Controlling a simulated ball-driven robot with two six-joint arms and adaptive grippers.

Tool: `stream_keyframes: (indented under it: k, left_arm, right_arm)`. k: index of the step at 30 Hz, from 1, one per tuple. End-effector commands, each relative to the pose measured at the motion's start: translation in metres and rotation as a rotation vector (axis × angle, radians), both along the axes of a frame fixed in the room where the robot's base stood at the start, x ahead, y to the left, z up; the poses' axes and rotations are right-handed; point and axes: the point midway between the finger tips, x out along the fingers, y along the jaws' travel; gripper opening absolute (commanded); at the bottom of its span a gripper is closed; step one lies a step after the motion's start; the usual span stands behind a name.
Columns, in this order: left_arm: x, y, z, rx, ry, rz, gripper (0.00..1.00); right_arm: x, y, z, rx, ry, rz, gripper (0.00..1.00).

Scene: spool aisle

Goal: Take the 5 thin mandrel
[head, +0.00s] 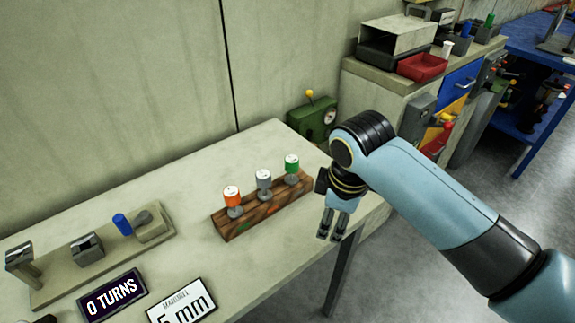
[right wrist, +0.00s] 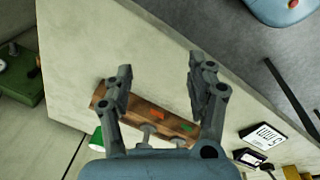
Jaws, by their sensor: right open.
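A wooden block (head: 262,209) on the bench holds three upright mandrels in a row. One has an orange cap (head: 232,197), one a grey cap (head: 264,179) and one a green cap (head: 292,164). The cap markings are too small to read. A sign (head: 181,303) reads "MANDREL 5 mm". My right gripper (head: 333,226) is open and empty, right of the green-capped end, near the bench edge. In the right wrist view, the block (right wrist: 105,101) shows beyond the open fingers (right wrist: 158,72), with the green cap (right wrist: 97,139) at lower left. My left gripper is not in view.
A fixture rail (head: 105,256) with a blue-handled part (head: 122,224) stands at left, beside a "0 TURNS" display (head: 112,295). A green device (head: 313,121) stands behind the block. A cabinet with a red tray (head: 422,67) is behind my right arm.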

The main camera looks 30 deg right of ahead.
Motion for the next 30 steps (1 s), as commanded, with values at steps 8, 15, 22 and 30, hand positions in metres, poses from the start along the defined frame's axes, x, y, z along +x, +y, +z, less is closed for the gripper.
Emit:
stream_keyframes:
  k: [8, 15, 22, 30]
  left_arm:
    - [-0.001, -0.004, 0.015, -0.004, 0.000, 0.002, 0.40]
    - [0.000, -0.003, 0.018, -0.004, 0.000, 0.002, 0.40]
    - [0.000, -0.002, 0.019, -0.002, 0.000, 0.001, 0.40]
    - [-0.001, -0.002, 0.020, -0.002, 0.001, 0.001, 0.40]
  right_arm:
    - [0.093, -0.008, 0.072, -0.037, 0.107, 0.537, 0.57]
    - [0.142, -0.012, 0.121, -0.022, 0.175, 0.918, 0.57]
    - [0.145, -0.012, 0.094, -0.015, 0.182, 0.965, 0.57]
    - [0.145, -0.012, 0.065, -0.018, 0.180, 0.962, 0.57]
